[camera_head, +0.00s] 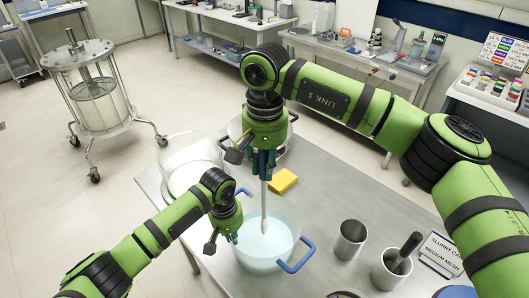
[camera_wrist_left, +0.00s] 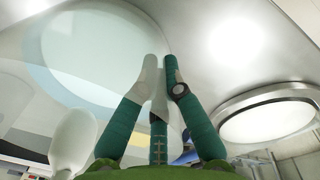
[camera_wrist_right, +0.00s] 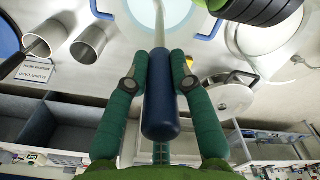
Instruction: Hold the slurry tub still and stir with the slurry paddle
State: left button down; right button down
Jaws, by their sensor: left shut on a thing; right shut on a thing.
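The slurry tub (camera_head: 283,228) is a translucent round tub with pale blue liquid and blue handles, standing upright on the steel table. My left gripper (camera_head: 234,238) is at its left rim and shut on the tub; the exact contact is hard to see. In the left wrist view its fingertips (camera_wrist_left: 162,68) are close together. My right gripper (camera_head: 263,168) is above the tub, shut on the blue handle of the slurry paddle (camera_head: 264,200). The handle shows between the fingers in the right wrist view (camera_wrist_right: 160,110). The pale shaft points down into the tub; its lower end is in the liquid.
A yellow sponge (camera_head: 282,181) lies behind the tub. A steel cup (camera_head: 350,240) and another holding a dark-handled tool (camera_head: 392,272) stand to the right, near a sign (camera_head: 441,252). A clear container (camera_head: 190,165) stands at the back left. A wheeled tank (camera_head: 98,100) stands on the floor.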

notch_tip(320, 180, down, 7)
dwell(0.6)
jog(key=shift+f, duration=0.1)
jog(key=shift+w+a, duration=0.1)
